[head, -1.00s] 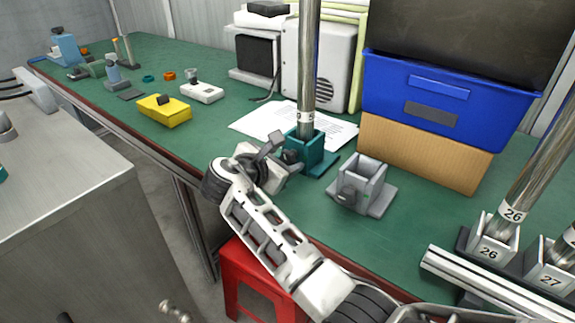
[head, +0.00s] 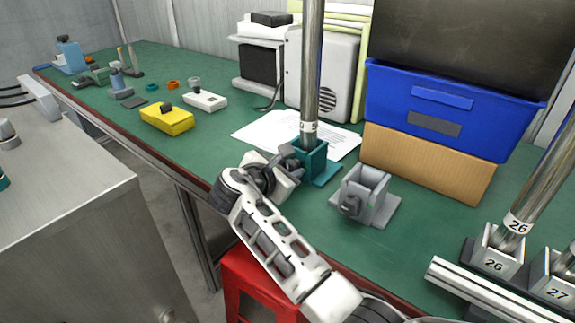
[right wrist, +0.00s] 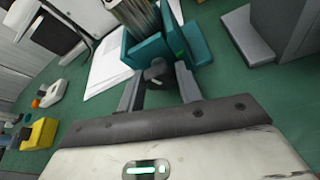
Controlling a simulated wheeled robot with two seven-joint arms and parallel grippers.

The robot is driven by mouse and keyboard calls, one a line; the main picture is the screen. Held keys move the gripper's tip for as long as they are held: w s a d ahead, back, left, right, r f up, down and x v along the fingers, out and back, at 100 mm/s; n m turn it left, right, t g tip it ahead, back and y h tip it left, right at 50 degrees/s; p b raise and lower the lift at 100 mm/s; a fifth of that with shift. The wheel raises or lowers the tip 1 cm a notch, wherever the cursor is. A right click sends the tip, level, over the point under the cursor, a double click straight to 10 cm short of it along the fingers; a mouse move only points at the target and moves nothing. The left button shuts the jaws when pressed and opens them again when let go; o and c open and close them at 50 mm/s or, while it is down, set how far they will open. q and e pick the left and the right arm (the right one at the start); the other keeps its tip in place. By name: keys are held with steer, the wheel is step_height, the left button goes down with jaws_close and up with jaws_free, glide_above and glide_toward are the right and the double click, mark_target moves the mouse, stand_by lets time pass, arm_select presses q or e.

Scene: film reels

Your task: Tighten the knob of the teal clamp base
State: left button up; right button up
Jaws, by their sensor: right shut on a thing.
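The teal clamp base (head: 314,160) stands on the green bench with a shiny upright pole (head: 312,70) in it. In the right wrist view the teal base (right wrist: 150,50) is straight ahead, its dark knob (right wrist: 155,71) facing me. My right gripper (head: 287,158) is at the knob's side of the base. In the right wrist view its two fingers (right wrist: 158,84) lie on either side of the knob, shut on it. The knob is mostly hidden by the gripper in the head view. My left gripper is not in view.
A grey clamp base (head: 364,194) stands empty just right of the teal one. White paper (head: 270,133) lies behind. A blue bin (head: 440,105) on a cardboard box (head: 430,165) stands back right. A yellow box (head: 167,119) lies left. A red stool (head: 255,285) is below the bench edge.

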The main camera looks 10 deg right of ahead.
steer(key=shift+s+m+t+y+p, duration=0.1)
steer(key=shift+m+t+y+p, duration=0.3)
steer(key=shift+m+p, duration=0.6)
steer(key=shift+d+f+m+t, duration=0.1)
steer(key=shift+m+t, duration=0.3)
steer(key=shift+m, duration=0.2)
steer(key=shift+d+f+m+t, duration=0.1)
steer(key=shift+m+t, duration=0.3)
steer(key=shift+m, duration=0.2)
steer(key=shift+y, duration=0.3)
steer(key=o, duration=1)
steer(key=shift+a, duration=0.1)
steer(key=shift+s, duration=0.1)
